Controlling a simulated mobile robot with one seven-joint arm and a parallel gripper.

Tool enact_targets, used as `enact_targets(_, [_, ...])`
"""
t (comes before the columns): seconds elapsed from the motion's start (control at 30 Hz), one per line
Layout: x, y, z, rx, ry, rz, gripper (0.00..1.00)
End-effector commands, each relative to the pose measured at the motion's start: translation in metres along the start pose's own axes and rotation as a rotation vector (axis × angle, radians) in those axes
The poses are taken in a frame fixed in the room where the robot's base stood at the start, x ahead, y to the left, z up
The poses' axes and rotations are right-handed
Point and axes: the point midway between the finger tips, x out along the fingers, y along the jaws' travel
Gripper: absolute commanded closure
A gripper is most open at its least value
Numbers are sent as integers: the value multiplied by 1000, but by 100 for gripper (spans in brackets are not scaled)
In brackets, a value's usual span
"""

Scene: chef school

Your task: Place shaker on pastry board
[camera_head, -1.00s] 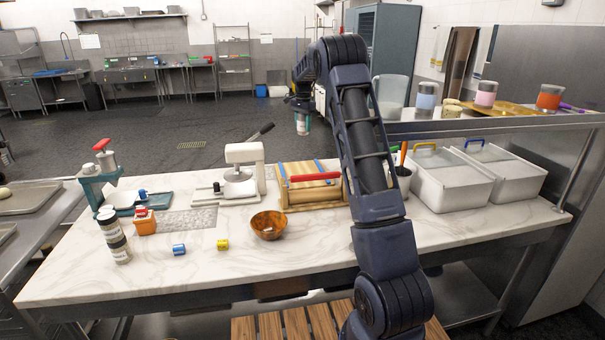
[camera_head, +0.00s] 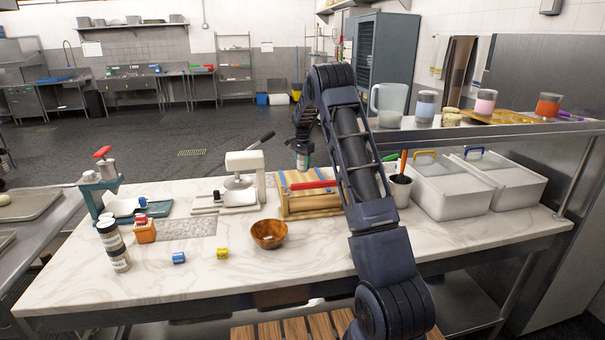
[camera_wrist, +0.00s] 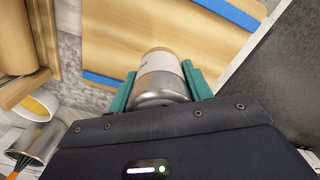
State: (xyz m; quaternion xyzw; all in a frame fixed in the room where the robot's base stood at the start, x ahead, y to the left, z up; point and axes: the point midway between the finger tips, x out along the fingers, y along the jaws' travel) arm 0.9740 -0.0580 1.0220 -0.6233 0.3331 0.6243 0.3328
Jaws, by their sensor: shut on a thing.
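A metal shaker with a pale label (camera_wrist: 162,78) is between the green fingers of my gripper (camera_wrist: 160,88), which is shut on it. In the head view the shaker (camera_head: 302,161) hangs from my gripper (camera_head: 303,147) at the back edge of the table, level with the far side of the wooden board. The wooden pastry board (camera_head: 297,208) has blue stripes and lies on the marble table; it also fills the top of the wrist view (camera_wrist: 115,40). The shaker appears over the board in the wrist view; whether they touch is unclear.

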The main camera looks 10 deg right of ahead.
Motion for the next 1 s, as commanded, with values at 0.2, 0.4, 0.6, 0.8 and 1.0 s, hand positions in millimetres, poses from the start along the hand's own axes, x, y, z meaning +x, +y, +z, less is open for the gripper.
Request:
enact_targets(0.2, [11, 0, 0, 0, 1, -1, 78])
enact_targets(0.4, [36, 0, 0, 0, 0, 0, 78])
enact_targets(0.6, [51, 0, 0, 0, 1, -1, 78])
enact_targets(0.8, [50, 0, 0, 0, 1, -1, 78])
enact_targets(1.0, [53, 0, 0, 0, 1, -1, 36])
